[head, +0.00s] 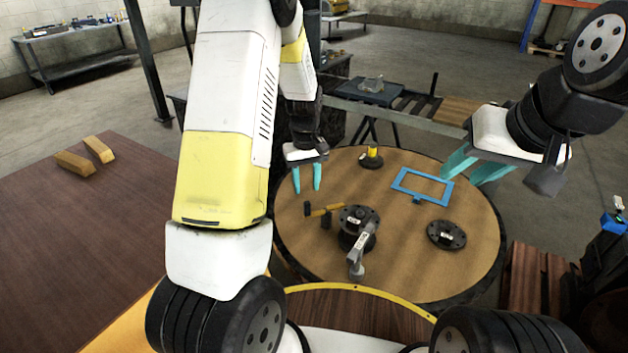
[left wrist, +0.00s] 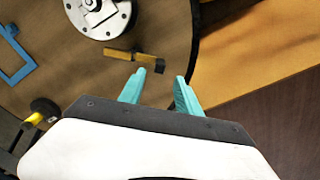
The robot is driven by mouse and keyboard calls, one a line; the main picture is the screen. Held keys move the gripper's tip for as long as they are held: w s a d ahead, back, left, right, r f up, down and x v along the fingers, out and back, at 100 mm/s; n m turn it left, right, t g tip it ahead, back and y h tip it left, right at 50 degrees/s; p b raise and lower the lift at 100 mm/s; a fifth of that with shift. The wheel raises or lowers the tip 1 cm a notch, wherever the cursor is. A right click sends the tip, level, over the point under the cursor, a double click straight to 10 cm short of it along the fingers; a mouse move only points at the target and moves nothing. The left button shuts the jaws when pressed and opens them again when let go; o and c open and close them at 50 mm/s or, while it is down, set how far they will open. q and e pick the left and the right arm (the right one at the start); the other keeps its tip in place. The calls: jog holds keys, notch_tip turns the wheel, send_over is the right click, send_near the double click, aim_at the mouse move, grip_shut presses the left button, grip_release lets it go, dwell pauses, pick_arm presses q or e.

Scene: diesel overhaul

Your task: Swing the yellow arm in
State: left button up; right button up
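The yellow arm (head: 325,210) appears to be the short yellow bar with dark ends on the round table, just left of a black flanged hub (head: 352,216). In the left wrist view the yellow bar (left wrist: 122,54) lies beyond my fingertips, below a grey round flange (left wrist: 107,14). A small dark post (head: 326,222) stands by it. My left gripper (head: 307,185) is above the table's left part, fingers apart and empty, not touching the bar. It also shows in the left wrist view (left wrist: 159,84). My right gripper (head: 474,168) is open and empty at the table's right edge.
The round table (head: 410,275) also bears a blue frame (head: 405,187), a second black flange (head: 446,235) and a yellow-topped knob (head: 371,157). A grey handle (head: 357,260) projects in front of the hub. A brown table (head: 80,250) with two wooden blocks stands at left.

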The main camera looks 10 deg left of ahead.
aim_at(307, 202)
pick_arm(q)
jog(key=shift+w+f, duration=0.1)
jog(key=shift+f, duration=0.4)
notch_tip(307, 202, down, 7)
jog(key=shift+f, duration=0.1)
grip_shut()
dwell(1.3)
